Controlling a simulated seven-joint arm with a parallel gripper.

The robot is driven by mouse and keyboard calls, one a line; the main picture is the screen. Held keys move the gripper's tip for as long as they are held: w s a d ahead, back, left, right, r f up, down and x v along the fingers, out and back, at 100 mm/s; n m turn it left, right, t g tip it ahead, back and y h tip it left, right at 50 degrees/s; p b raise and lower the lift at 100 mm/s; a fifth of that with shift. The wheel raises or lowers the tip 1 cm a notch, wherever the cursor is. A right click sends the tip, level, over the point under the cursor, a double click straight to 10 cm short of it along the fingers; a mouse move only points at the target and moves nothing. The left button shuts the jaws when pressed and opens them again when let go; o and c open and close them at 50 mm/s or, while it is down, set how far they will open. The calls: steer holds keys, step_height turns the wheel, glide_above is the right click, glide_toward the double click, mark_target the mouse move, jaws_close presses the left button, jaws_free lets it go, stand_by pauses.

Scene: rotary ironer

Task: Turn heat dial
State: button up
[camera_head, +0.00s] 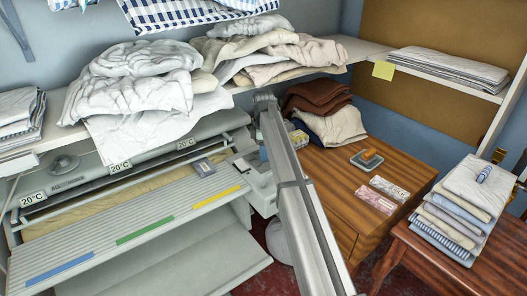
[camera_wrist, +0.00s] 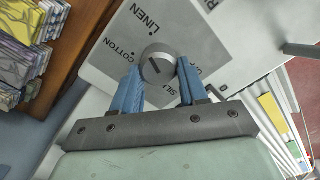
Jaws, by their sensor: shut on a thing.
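The heat dial (camera_wrist: 157,65) is a round grey knob with a dark pointer line, in the upper middle of the wrist view. It sits on a light panel (camera_wrist: 105,55) marked LINEN, COTTON and SILK; the SILK lettering is partly covered by a finger. My gripper (camera_wrist: 158,78) has two blue fingers, one on each side of the dial, and is shut on it. The pointer slants between upper right and lower left; which label it points at I cannot tell. In the head view my arm hides the dial and most of the gripper.
The rotary ironer (camera_head: 130,215) stands at left, with blue, green and yellow strips on its front board and 20°C tags. A shelf above holds piled linen (camera_head: 140,85). A wooden cabinet (camera_head: 340,160) and a table with folded cloths (camera_head: 455,215) stand at right.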

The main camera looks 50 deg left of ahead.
steer(key=m, duration=0.5)
steer(key=shift+w+a+m, duration=0.1)
steer(key=shift+m, duration=0.3)
steer(key=m, duration=0.4)
steer(key=shift+w, duration=0.1)
steer(key=m, duration=0.5)
steer(key=shift+w, duration=0.1)
steer(key=m, duration=0.4)
steer(key=shift+w+m, duration=0.1)
steer(key=shift+m, duration=0.2)
steer(key=m, duration=0.9)
steer(key=shift+d, duration=0.25)
steer(key=m, duration=0.4)
steer(key=shift+d, duration=0.1)
steer(key=m, duration=0.5)
steer(key=shift+m, duration=0.4)
